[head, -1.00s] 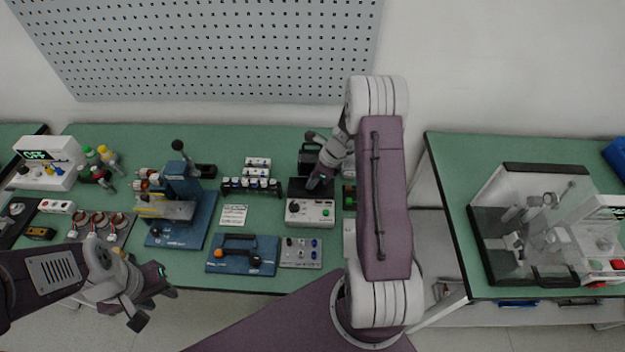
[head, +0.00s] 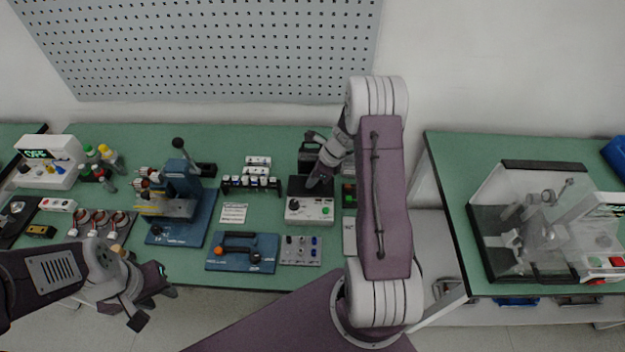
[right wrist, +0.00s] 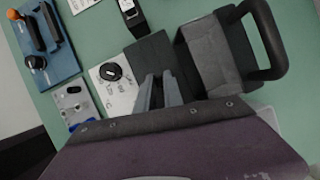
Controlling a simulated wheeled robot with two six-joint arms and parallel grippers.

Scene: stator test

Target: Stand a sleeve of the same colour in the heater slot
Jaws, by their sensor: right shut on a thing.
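The heater (head: 309,210) is a unit with a white front panel, a black dial and a dark block behind it; the right wrist view shows its panel (right wrist: 116,88) and dark top. My right gripper (head: 317,180) is low over the dark block, its fingers (right wrist: 158,93) nearly together on a small thing hidden between them. I cannot tell its colour or whether it is in the slot, which is hidden. A grey tray (head: 301,262) in front holds dark and blue sleeves (head: 314,241). My left gripper (head: 152,297) is open and empty off the table's front edge.
A dark grey block with a curved handle (right wrist: 215,55) stands close beside my right gripper. A blue stand with an orange-tipped handle (head: 240,253), a lever press (head: 180,200) and a row of small jars (head: 250,183) are further left. An enclosed machine (head: 540,225) stands on the right table.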

